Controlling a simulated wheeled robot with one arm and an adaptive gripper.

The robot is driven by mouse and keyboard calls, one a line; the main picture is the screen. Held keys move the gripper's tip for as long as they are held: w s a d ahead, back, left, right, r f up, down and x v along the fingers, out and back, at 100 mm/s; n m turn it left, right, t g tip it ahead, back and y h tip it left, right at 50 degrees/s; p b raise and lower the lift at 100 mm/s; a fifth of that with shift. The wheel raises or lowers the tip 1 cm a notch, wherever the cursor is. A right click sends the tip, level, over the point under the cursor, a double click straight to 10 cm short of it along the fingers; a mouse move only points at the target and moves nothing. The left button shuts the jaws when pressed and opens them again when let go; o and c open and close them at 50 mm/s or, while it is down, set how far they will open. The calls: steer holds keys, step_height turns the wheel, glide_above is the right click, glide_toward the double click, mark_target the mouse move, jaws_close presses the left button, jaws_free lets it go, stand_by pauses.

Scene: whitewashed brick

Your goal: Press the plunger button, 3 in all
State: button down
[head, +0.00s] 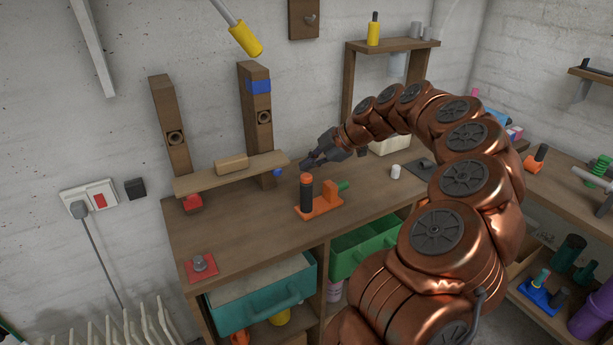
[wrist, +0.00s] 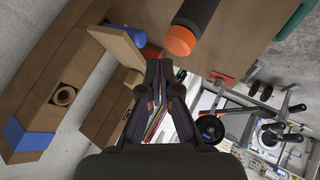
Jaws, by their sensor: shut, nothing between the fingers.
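My gripper (head: 312,161) is shut and empty, in the air over the bench behind the orange-capped device. In the wrist view its fingertips (wrist: 158,72) are together. A black upright cylinder with an orange cap (head: 306,179) stands on an orange base (head: 318,210) with a green part at its right. The wrist view shows its orange cap (wrist: 179,41) just beyond and right of my fingertips, apart from them. A grey round knob (head: 200,263) on a red plate (head: 201,271) sits at the bench's front left. I cannot tell for sure which of these is the plunger button.
Two wooden posts and a shelf board (head: 232,176) with a wooden block (head: 232,164) stand at the back left. A small white cylinder (head: 395,172) is on the right. A teal drawer (head: 263,297) and green drawer (head: 363,246) show below. The bench between knob and orange base is clear.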

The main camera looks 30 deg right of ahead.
mark_target(308, 176)
steer(key=shift+f+b, duration=1.05)
steer(key=shift+b, duration=0.75)
stand_by(0.9)
steer(key=shift+r, duration=1.05)
steer(key=shift+r, duration=0.15)
steer(key=shift+r, duration=2.35)
steer(key=shift+a, duration=0.1)
